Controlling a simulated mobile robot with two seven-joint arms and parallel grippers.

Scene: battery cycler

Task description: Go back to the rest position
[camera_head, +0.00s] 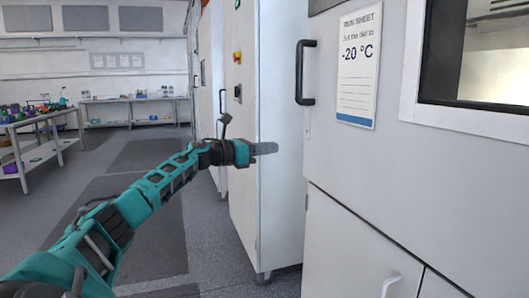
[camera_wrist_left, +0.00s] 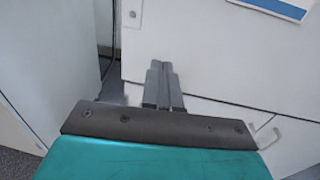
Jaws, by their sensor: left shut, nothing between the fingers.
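My left arm reaches in from the lower left in the head view. My right gripper is in neither view.
The nearer white cabinet (camera_head: 340,180) has a black handle (camera_head: 305,72), a run sheet reading -20 °C (camera_head: 360,65) and a window (camera_head: 480,50). Another cabinet (camera_head: 270,200) stands behind the gripper. A table with objects (camera_head: 40,120) is at left. Open floor (camera_head: 210,240) lies between.

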